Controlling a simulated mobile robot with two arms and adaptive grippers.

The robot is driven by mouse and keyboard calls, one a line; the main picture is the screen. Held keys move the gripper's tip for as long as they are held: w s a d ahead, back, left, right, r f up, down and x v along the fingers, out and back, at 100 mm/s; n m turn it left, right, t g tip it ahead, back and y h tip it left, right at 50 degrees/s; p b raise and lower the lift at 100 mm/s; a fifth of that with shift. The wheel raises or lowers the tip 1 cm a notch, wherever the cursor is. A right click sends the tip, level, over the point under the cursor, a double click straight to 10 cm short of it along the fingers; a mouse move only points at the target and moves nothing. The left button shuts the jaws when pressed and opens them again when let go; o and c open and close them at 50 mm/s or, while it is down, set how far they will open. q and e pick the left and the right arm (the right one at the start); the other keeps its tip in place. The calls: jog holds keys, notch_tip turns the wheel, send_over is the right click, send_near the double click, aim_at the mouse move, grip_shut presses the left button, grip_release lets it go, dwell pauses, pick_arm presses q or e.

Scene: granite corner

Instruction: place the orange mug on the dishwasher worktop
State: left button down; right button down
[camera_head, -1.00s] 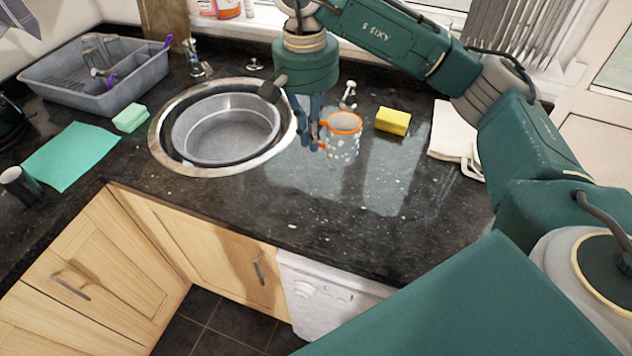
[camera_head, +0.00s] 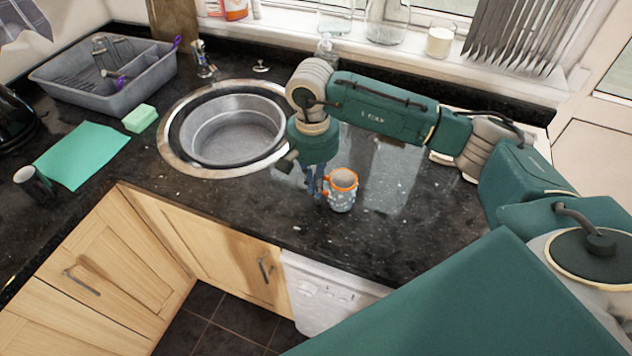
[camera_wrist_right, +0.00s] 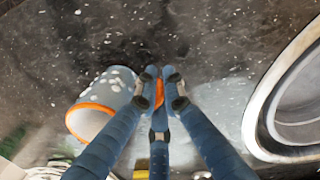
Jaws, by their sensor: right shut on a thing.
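The orange mug (camera_head: 342,192) has an orange rim and handle and a pale speckled body. In the head view it is upright over the dark speckled worktop (camera_head: 385,235), to the right of the sink and behind the white dishwasher front (camera_head: 322,296). I cannot tell whether its base touches the worktop. My right gripper (camera_head: 319,190) is at the mug's left side, shut on its handle. In the right wrist view the mug (camera_wrist_right: 108,98) is left of the fingertips (camera_wrist_right: 160,88), with a bit of orange handle between them. My left gripper is not in view.
The sink (camera_head: 230,130) with a round basin is to the left. A green sponge (camera_head: 139,118), a green cloth (camera_head: 82,155), a dark cup (camera_head: 34,184) and a grey dish rack (camera_head: 105,75) are farther left. The worktop right of the mug is clear.

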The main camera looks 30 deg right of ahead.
jog(key=shift+f, duration=0.15)
jog(key=shift+f, duration=0.1)
jog(key=shift+f+b, duration=0.1)
jog(key=shift+b, duration=0.2)
jog(key=c, duration=1.9)
grip_release()
jog(key=shift+r, duration=0.2)
